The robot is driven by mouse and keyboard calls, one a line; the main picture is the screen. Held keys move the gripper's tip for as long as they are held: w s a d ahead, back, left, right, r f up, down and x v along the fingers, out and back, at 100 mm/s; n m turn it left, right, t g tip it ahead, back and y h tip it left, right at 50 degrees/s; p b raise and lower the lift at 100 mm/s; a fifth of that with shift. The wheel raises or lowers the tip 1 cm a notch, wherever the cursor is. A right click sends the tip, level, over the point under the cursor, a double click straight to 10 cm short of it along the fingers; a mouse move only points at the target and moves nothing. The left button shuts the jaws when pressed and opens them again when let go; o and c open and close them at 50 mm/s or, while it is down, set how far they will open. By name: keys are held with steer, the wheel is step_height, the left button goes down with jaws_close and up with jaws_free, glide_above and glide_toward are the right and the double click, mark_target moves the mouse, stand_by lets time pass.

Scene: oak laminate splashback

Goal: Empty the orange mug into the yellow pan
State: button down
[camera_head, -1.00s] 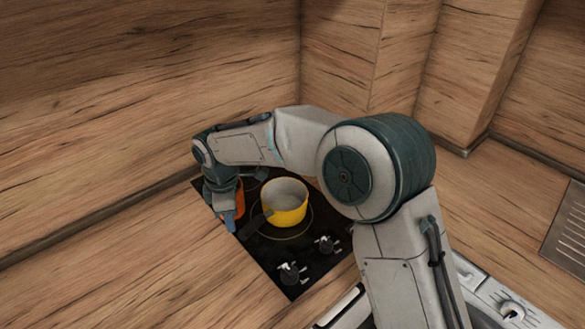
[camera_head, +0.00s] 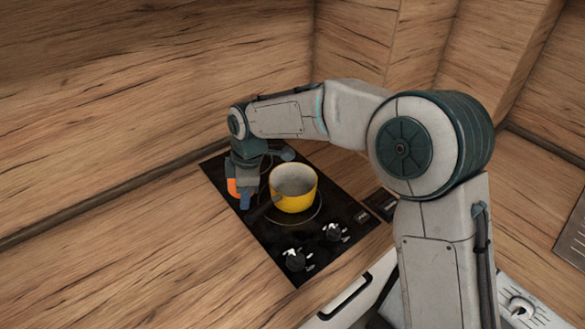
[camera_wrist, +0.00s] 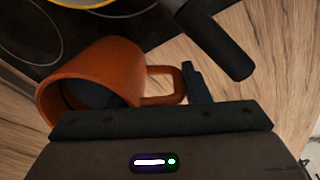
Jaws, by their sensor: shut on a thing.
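The orange mug (camera_head: 233,188) is at the left edge of the hob, mostly hidden behind my gripper (camera_head: 247,198) in the head view. In the wrist view the mug (camera_wrist: 112,65) shows large, with a dark inside and its handle (camera_wrist: 165,72) pointing right. My gripper (camera_wrist: 193,80) is shut on the mug at its handle. The mug's exact tilt and contents cannot be told. The yellow pan (camera_head: 294,198) stands upright on the hob, just right of the mug, grey inside. Its rim (camera_wrist: 85,3) and dark handle (camera_wrist: 222,45) also show in the wrist view.
The black hob (camera_head: 270,228) has two knobs (camera_head: 333,232) at its front. Wooden counter (camera_head: 150,250) lies clear to the left. A wooden splashback (camera_head: 120,80) rises close behind the hob. The pan's handle lies close to the gripper in the wrist view.

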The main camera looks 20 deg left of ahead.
steer(key=r+y, duration=0.1)
steer(key=w+d+r+g+y, duration=0.1)
steer(key=d+r+g+y, duration=0.1)
steer(key=shift+w+r, duration=0.2)
steer(key=shift+w, duration=0.05)
steer(key=shift+w+d+r+g+y, duration=0.35)
steer(key=shift+d+g+y, duration=0.15)
steer(key=shift+y, duration=0.2)
stand_by(0.5)
steer(key=shift+w+d+f+g+y+b, duration=0.15)
steer(key=shift+f+g+y+b, duration=0.3)
steer(key=shift+y+b, duration=0.35)
stand_by(0.4)
steer(key=shift+r+g+y, duration=0.9)
steer(key=shift+g+y, duration=0.05)
steer(key=shift+y, duration=0.15)
stand_by(1.1)
steer(key=shift+d+r+g+y+p, duration=0.2)
steer(key=shift+r+g+y+p, duration=0.35)
steer(key=shift+y, duration=0.35)
stand_by(0.9)
steer(key=shift+w+d+r+g+y+b, duration=0.15)
steer(key=shift+w+d+g+y+b, duration=0.4)
steer(key=shift+b, duration=0.8)
